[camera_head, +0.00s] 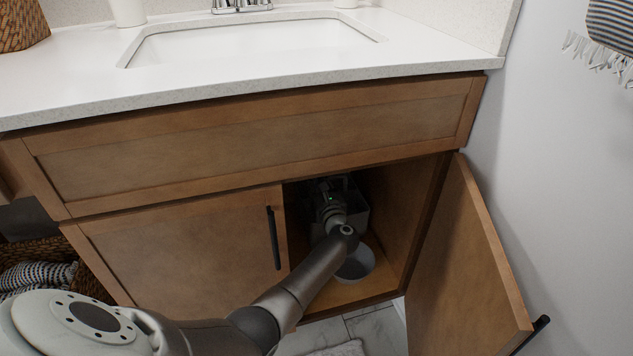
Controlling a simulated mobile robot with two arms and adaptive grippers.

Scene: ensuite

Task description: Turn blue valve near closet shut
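My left arm reaches from the lower left through the open right side of the vanity cabinet (400,215). My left gripper (333,188) is inside, in the shadow near the back. Its fingers are dark and small, and I cannot tell whether they are open or shut. I cannot make out a blue valve; the wrist and the shadow cover that part of the cabinet. My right gripper is not in view.
The right cabinet door (465,270) stands open; the left door (185,255) is shut. A grey round container (358,265) sits on the cabinet floor beneath my wrist. The countertop (430,55) with its sink (250,42) overhangs the opening. A wall (560,180) is at right.

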